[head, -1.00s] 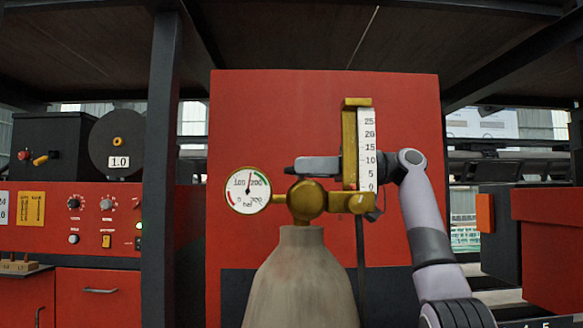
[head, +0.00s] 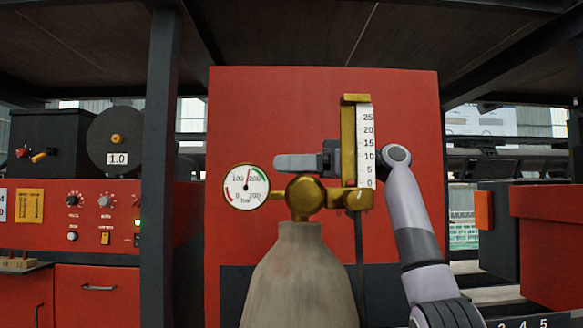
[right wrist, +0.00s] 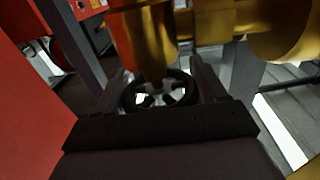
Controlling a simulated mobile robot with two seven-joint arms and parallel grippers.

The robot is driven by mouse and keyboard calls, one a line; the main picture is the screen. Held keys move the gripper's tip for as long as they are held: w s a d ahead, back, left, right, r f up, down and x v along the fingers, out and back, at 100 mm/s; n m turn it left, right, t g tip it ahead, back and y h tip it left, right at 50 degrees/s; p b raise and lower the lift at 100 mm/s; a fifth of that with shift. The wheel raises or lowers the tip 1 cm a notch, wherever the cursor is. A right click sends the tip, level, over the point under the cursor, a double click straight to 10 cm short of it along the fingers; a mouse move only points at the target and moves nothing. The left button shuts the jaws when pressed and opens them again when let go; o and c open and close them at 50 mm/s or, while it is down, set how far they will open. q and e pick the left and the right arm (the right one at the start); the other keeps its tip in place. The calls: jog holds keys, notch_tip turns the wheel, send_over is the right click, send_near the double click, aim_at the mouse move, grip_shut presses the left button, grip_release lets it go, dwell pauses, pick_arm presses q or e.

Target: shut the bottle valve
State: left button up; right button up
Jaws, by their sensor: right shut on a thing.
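The grey-beige gas bottle (head: 300,275) stands upright in the middle of the head view, topped by a brass valve (head: 305,197). A round pressure gauge (head: 246,188) is on its left and an upright brass flow meter (head: 349,140) on its right. My right arm reaches in from the right, behind the flow meter. In the right wrist view my right gripper (right wrist: 160,85) has its fingers either side of a dark spoked handwheel (right wrist: 163,98), shut on it. In the head view the handwheel and fingertips are hidden. My left gripper is not in view.
A red panel (head: 240,110) stands close behind the bottle. A dark post (head: 160,180) and a red control console (head: 90,225) are on the left. A red cabinet (head: 550,245) stands on the right.

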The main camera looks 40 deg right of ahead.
jog(key=shift+d+f+m+t+h+b, duration=0.1)
jog(key=shift+m+t+h+b, duration=0.45)
jog(key=shift+m+t+h, duration=0.45)
jog(key=shift+w+d+r+m+t+h, duration=0.1)
jog(key=shift+m+t+h, duration=0.45)
jog(key=shift+h, duration=0.3)
jog(key=shift+w+d+r+m+t+h, duration=0.1)
jog(key=shift+m+t+h, duration=0.4)
jog(key=shift+h, duration=0.35)
jog(key=o, duration=1)
jog(key=shift+o, duration=0.2)
jog(key=shift+n+g+y, duration=0.25)
jog(key=shift+y, duration=0.25)
